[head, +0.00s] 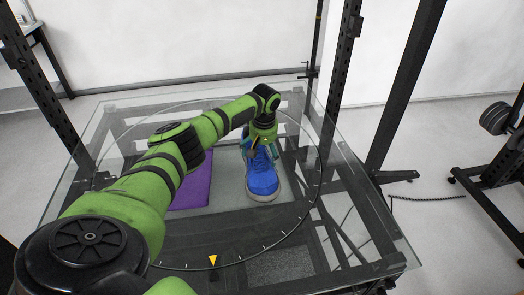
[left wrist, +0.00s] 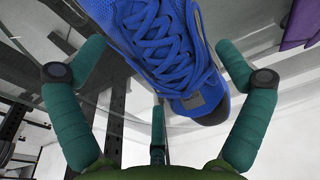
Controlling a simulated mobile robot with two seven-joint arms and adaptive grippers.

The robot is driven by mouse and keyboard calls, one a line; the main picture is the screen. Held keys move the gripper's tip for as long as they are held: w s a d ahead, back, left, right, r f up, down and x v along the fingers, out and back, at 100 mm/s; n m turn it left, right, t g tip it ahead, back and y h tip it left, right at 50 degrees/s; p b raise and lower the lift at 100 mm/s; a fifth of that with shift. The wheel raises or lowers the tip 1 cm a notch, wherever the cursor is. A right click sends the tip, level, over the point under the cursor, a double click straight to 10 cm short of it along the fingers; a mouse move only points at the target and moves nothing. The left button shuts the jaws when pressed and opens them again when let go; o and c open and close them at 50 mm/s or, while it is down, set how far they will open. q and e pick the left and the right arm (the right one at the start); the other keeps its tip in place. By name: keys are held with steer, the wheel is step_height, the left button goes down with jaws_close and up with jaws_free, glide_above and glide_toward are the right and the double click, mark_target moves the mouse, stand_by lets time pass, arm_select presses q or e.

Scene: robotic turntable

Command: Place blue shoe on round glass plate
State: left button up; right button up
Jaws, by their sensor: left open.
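A blue shoe (head: 262,177) with a grey sole stands on the round glass plate (head: 185,267), right of its middle, its toe toward me. My left gripper (head: 262,146) is at the far, upper end of the shoe. In the left wrist view, the blue shoe (left wrist: 165,50) fills the top middle with its laces and tongue label showing. The teal fingers of my left gripper (left wrist: 155,75) are spread wide around the shoe, with visible gaps at the sides. My right gripper is not in view.
A purple mat (head: 193,183) lies on the glass left of the shoe, partly under my arm. Black frame posts (head: 342,75) rise around the table. A yellow triangle marker (head: 213,261) sits at the plate's front edge. The front and right of the plate are clear.

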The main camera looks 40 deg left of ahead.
mark_target(263, 158)
arm_select(q)
step_height(263, 158, up, 12)
steer(key=s+d+b, duration=0.1)
steer(key=shift+d+b, duration=0.25)
steer(key=shift+b, duration=0.1)
